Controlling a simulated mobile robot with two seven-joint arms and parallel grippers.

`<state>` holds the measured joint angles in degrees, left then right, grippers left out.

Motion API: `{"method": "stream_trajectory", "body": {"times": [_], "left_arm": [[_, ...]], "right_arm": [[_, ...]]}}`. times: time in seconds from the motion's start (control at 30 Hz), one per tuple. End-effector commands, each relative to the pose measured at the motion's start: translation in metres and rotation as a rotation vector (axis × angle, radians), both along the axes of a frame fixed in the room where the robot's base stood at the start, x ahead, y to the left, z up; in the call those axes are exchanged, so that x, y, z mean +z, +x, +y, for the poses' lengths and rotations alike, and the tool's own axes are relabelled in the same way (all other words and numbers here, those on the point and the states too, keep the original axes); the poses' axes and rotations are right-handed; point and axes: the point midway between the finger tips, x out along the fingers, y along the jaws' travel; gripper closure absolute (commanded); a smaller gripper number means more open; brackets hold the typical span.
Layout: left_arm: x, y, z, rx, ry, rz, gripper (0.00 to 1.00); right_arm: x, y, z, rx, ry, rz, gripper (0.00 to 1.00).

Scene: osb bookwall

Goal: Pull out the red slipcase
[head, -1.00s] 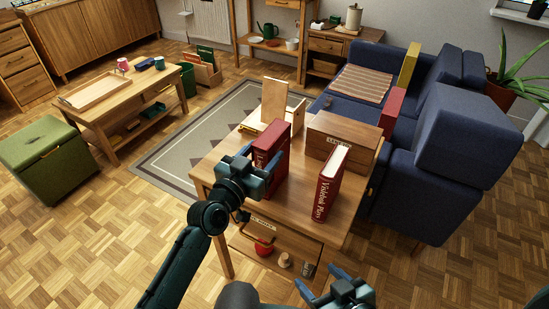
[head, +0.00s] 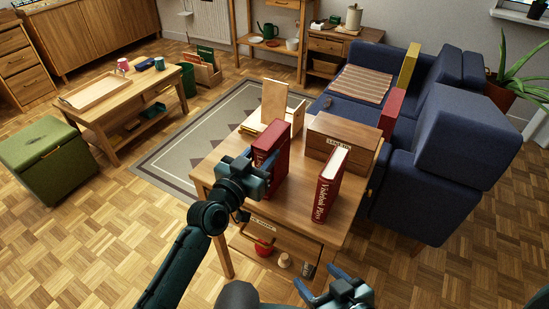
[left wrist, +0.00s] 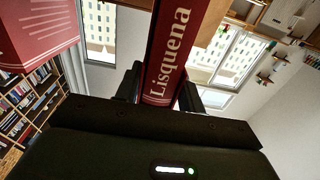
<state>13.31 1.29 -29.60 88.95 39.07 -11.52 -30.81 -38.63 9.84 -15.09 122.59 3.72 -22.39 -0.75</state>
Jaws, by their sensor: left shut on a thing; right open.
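The red slipcase (head: 268,145) stands upright on the near wooden table; its top is red and closed. In the left wrist view, its spine (left wrist: 172,55) reads "Lisquena" and sits between the fingers. My left gripper (head: 262,174) is shut on it from the near side, hiding its lower left part. Whether its base touches the table is hard to tell. A second red volume (head: 329,184), with white page tops and white spine lettering, stands apart to its right. My right gripper (head: 324,283) is open and empty, low in front of the table.
A wooden box (head: 340,138) with a label stands behind the two red volumes. A light wooden holder (head: 273,102) stands at the table's back left. An open compartment with small items is under the tabletop (head: 222,165). A blue sofa (head: 445,195) adjoins at right.

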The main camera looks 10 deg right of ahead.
Motion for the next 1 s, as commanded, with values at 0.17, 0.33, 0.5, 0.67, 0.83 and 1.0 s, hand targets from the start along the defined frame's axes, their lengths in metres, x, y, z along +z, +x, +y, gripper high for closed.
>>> {"method": "stream_trajectory", "body": {"times": [0.17,0.33,0.5,0.67,0.83,1.0], "left_arm": [[0.003,-0.01,0.008,0.002,-0.002,-0.004,0.9],[0.004,-0.023,0.018,0.002,-0.002,-0.006,0.9],[0.004,-0.036,0.027,0.002,-0.001,-0.005,0.9],[0.004,-0.049,0.036,0.001,-0.001,-0.005,0.9],[0.003,-0.062,0.045,0.002,-0.002,-0.005,0.9],[0.003,-0.075,0.055,0.001,-0.001,-0.004,0.9]], "right_arm": [[0.007,0.0,0.0,0.0,0.0,0.0,0.36],[0.013,0.0,0.0,0.001,-0.001,0.001,0.36],[0.018,-0.001,-0.001,0.005,-0.005,0.0,0.36],[0.023,-0.001,-0.002,0.007,-0.009,0.0,0.36],[0.027,-0.001,-0.002,0.008,-0.01,0.0,0.36],[0.032,-0.001,-0.002,0.008,-0.01,0.0,0.36]]}}
